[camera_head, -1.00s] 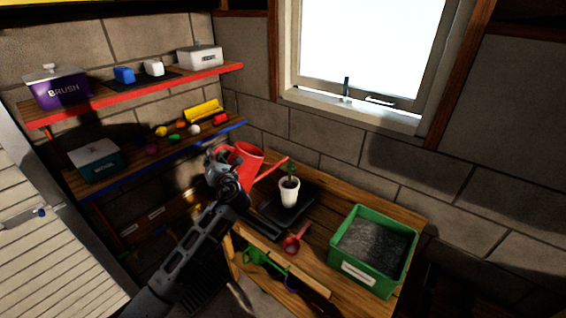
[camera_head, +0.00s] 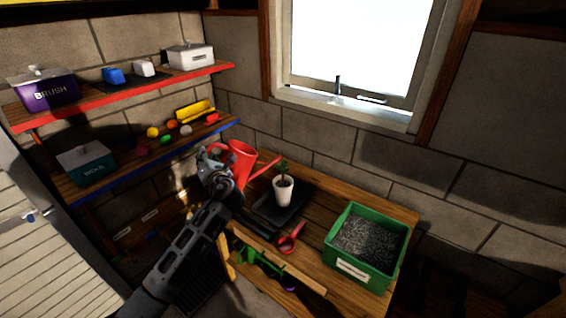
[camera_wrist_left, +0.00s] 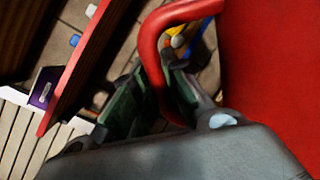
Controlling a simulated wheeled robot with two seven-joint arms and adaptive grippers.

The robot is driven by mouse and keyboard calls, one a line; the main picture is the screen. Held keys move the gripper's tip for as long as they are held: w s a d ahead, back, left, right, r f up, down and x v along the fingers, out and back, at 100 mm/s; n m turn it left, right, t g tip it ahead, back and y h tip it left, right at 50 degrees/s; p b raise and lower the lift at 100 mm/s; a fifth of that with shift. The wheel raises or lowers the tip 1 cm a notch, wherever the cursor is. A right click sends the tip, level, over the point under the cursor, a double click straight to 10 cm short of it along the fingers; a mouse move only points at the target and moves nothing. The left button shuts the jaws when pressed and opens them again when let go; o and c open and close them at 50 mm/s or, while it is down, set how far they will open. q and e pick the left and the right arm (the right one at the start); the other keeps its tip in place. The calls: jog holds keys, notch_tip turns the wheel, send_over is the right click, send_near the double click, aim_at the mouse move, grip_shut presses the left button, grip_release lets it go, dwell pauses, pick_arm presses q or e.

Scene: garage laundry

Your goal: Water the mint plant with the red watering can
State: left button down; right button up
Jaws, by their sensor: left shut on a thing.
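The red watering can (camera_head: 242,160) is at the left end of the workbench, its spout pointing right towards the plant. My left gripper (camera_head: 212,158) is shut on the can's handle. In the left wrist view the red handle (camera_wrist_left: 152,50) passes between the dark finger pads of my left gripper (camera_wrist_left: 155,108), with the can's body (camera_wrist_left: 275,70) filling the right side. The mint plant (camera_head: 284,168) stands upright in a white pot (camera_head: 283,190) on a dark tray (camera_head: 262,208). The spout tip is close to the plant's left side. Whether the can touches the bench is hidden. My right gripper is out of view.
A red scoop (camera_head: 290,240) lies near the front edge. Shelves at left hold a purple brush box (camera_head: 42,90), a teal box (camera_head: 86,164) and a white box (camera_head: 190,55). A window is behind.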

pick_arm(q)
jog(key=shift+w+d+r+m, duration=0.1)
jog(key=shift+d+r+m, duration=0.05)
jog(key=shift+r, duration=0.4)
jog(key=shift+w+d+r+m, duration=0.1)
jog(key=shift+d+r+m, duration=0.05)
jog(key=shift+r, duration=0.35)
jog(key=shift+w+d+r+m, duration=0.15)
jog(key=shift+d+r+m, duration=0.15)
jog(key=shift+r, duration=0.4)
dwell(0.4)
jog(key=shift+d+r, duration=0.1)
jog(key=shift+r, duration=0.2)
jog(key=shift+w+d+r+m, duration=0.15)
jog(key=shift+r+m, duration=0.15)
jog(key=shift+r, duration=0.05)
dwell(0.8)
